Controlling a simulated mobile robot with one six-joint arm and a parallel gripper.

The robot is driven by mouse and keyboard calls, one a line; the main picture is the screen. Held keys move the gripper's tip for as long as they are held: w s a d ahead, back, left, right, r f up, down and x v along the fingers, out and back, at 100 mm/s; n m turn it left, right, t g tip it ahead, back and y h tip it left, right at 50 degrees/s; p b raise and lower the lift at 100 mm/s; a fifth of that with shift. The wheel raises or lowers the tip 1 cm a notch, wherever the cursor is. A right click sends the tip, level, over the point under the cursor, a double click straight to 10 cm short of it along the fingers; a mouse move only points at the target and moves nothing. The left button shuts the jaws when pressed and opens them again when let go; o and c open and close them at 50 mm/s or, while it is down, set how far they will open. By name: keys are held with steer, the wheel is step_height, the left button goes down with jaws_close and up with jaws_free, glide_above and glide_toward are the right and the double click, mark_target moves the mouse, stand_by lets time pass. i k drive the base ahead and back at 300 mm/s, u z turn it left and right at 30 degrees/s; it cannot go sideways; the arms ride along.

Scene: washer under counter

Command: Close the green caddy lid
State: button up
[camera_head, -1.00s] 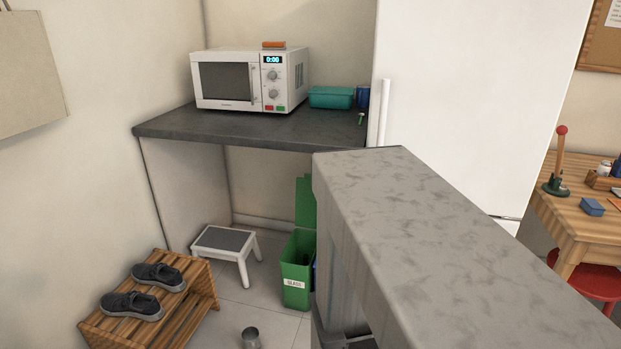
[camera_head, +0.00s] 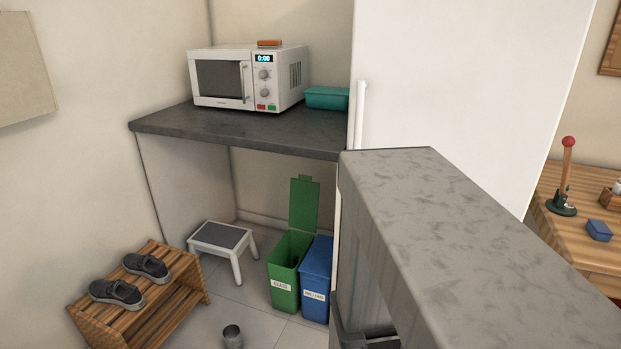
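The green caddy (camera_head: 284,277) stands on the floor under the dark counter and has a white label on its front. Its green lid (camera_head: 304,205) stands upright at the back, so the caddy is open at the top. A blue caddy (camera_head: 316,279) with a white label stands close beside it on the right, its top closed.
A large grey mottled block (camera_head: 470,230) fills the right foreground. A step stool (camera_head: 222,238) stands left of the caddies. A wooden rack (camera_head: 150,300) with shoes and a metal cup (camera_head: 232,336) are nearer. A microwave (camera_head: 248,78) sits on the counter (camera_head: 170,123).

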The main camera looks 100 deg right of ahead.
mark_target(304, 193)
steer(key=u, duration=0.15)
steer(key=k, duration=0.85)
steer(key=z, duration=1.6)
steer(key=i, duration=1)
steer(key=z, duration=0.15)
steer(key=k, duration=0.25)
